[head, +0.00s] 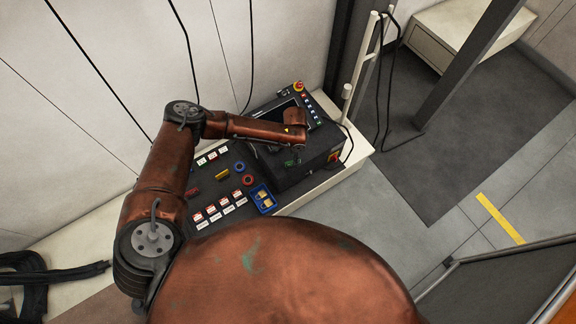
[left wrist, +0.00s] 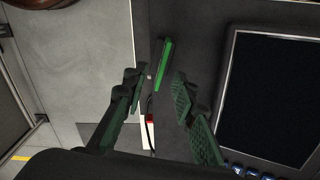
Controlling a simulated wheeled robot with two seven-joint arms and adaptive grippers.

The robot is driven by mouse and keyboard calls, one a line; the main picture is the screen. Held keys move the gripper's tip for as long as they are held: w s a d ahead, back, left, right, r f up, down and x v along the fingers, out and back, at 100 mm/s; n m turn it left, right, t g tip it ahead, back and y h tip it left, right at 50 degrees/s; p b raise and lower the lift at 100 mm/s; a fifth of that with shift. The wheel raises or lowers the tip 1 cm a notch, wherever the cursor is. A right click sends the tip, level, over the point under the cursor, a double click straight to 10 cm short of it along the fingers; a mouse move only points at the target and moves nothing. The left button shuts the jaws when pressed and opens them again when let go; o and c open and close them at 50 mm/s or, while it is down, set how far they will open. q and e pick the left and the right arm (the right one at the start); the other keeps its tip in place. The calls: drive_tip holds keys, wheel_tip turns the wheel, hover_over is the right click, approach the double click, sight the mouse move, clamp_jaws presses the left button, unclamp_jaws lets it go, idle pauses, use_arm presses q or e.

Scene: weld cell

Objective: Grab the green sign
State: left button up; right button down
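The green sign (left wrist: 163,64) is a narrow bright green strip standing out from a dark surface in the left wrist view. My left gripper (left wrist: 156,84) is open, with its two dark green padded fingers spread. The sign shows just beyond and between the fingertips, nearer the right finger. I see no finger closed on it, and cannot tell whether the right fingertip touches it. In the head view my left arm reaches over the dark control console (head: 322,166), where its gripper is dark and hard to make out. My right gripper is in neither view.
The console has a dark screen (left wrist: 272,95), red and yellow emergency button (head: 299,87) and rows of labelled switches. A blue box (head: 263,198) sits on the panel's front. A white post (head: 358,70) with black cables stands to the right. Open floor lies beyond.

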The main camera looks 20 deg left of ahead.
use_arm(q)
drive_tip(key=shift+a+f, duration=0.25)
drive_tip(key=shift+f, duration=0.6)
wheel_tip(320, 180, down, 5)
drive_tip(key=shift+r+b, duration=0.15)
drive_tip(key=shift+b, duration=0.8)
drive_tip(key=shift+r, duration=0.1)
drive_tip(key=shift+w, duration=0.1)
clamp_jaws()
